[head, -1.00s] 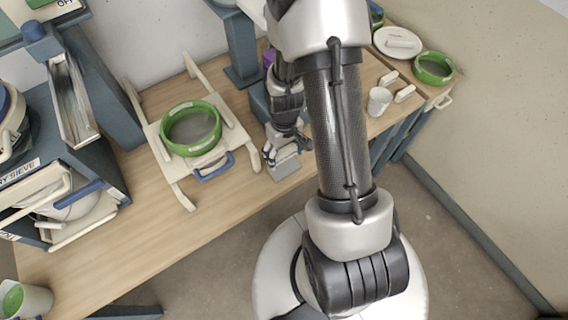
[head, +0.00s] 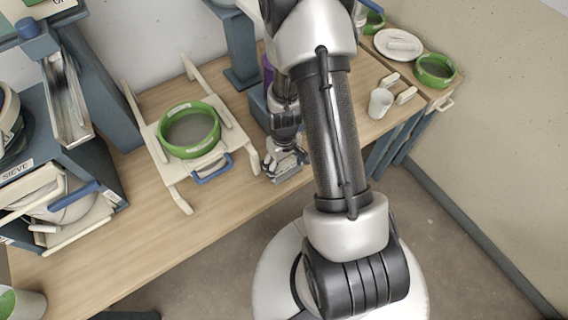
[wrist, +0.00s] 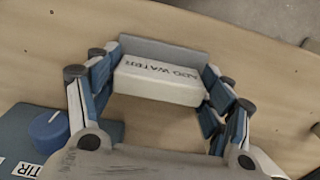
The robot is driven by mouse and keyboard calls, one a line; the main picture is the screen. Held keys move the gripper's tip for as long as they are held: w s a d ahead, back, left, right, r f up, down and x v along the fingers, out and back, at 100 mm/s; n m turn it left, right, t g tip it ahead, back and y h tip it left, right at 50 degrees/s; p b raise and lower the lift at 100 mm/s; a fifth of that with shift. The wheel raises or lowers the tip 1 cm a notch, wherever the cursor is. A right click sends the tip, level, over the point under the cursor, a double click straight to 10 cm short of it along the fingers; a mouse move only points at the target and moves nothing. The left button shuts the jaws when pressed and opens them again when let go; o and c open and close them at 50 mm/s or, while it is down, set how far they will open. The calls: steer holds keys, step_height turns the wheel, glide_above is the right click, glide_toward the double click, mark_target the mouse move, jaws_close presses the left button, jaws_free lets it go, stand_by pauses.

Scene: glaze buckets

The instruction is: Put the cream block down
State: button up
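The cream block (wrist: 158,82) bears the dark words "ADD WATER", which read upside down in the wrist view. A grey slab-like part (wrist: 165,52) lies along its far side. My gripper (wrist: 160,75) has one finger at each end of the block, with the pads against its ends, and is shut on it. In the head view my gripper (head: 285,163) is low over the front edge of the wooden table, right of the cream rack. Only a grey face shows below the fingers there. I cannot tell whether the block touches the table.
A cream rack (head: 177,192) holds a green-rimmed sieve (head: 189,131) left of my gripper. A blue-grey stand (head: 242,50) is behind. A white cup (head: 380,103), cream blocks, a plate (head: 397,45) and a green-rimmed bowl (head: 434,69) are right.

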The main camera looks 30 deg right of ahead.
steer(key=shift+o, duration=1.4)
steer(key=shift+r, duration=0.1)
step_height(320, 180, up, 12)
steer(key=p, duration=0.4)
step_height(320, 180, up, 10)
steer(key=t, duration=0.1)
glide_above(284, 163)
steer(key=a, duration=0.3)
steer(key=s+a+r+t, duration=0.1)
steer(key=s+a+r, duration=0.2)
steer(key=s+r, duration=0.3)
steer(key=s+a+r+t, duration=0.2)
steer(key=s+a+r, duration=0.2)
steer(key=s+r, duration=0.3)
step_height(284, 163, up, 5)
steer(key=shift+s+a+r+t, duration=0.15)
steer(key=shift+s+a+t, duration=0.1)
steer(key=shift+a+t, duration=0.05)
